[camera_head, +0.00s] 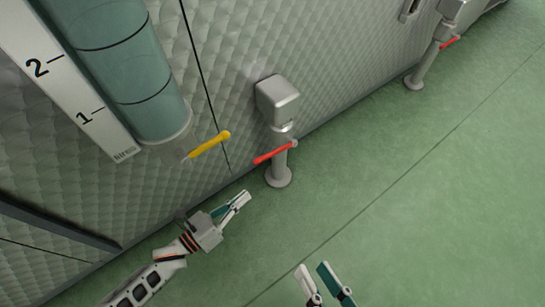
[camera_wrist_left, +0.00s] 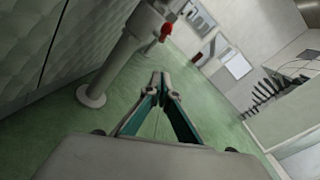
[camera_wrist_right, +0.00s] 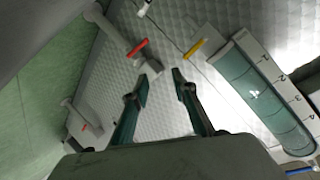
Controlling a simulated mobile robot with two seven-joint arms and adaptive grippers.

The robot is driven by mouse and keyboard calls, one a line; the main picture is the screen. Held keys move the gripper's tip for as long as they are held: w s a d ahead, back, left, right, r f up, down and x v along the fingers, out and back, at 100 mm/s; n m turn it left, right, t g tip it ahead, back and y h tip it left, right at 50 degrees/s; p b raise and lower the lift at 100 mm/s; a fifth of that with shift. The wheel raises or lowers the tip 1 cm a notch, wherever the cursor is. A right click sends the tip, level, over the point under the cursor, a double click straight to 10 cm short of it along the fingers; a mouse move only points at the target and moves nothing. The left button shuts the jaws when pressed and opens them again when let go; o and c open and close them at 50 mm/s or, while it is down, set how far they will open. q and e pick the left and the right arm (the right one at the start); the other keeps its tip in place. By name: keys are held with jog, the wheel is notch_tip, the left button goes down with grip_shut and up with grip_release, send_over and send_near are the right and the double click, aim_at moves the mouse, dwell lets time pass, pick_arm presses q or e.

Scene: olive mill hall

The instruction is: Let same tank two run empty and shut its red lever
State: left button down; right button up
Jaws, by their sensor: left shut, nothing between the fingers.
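A red lever (camera_head: 274,152) sits on a grey outlet pipe (camera_head: 279,167) against a quilted metal tank wall (camera_head: 330,60); it points left, across the pipe. It also shows in the right wrist view (camera_wrist_right: 138,47) and end-on in the left wrist view (camera_wrist_left: 166,31). A yellow lever (camera_head: 208,145) is at the foot of a sight glass (camera_head: 130,65) with teal content; its upper end is cut off, so I cannot tell the level. My left gripper (camera_head: 247,197) is shut and empty, below and left of the red lever, apart from it. My right gripper (camera_head: 314,268) is open and empty, farther from the wall.
Another pipe with a red lever (camera_head: 450,42) stands farther along the wall at upper right. A white scale strip (camera_head: 60,75) runs beside the sight glass. A blue handle (camera_wrist_right: 299,171) shows at the right wrist view's corner. The green floor (camera_head: 430,200) is clear at right.

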pick_arm(q)
jog(key=f, duration=0.1)
jog(key=b, duration=0.2)
send_near(276, 151)
jog(key=w+d+f, duration=0.3)
jog(key=d+f, duration=0.1)
jog(key=shift+w+r, duration=0.1)
jog(key=shift+r, duration=0.5)
pick_arm(e)
jog(key=shift+a+f+m, duration=0.1)
jog(key=shift+a+m, duration=0.3)
jog(key=shift+m, duration=0.7)
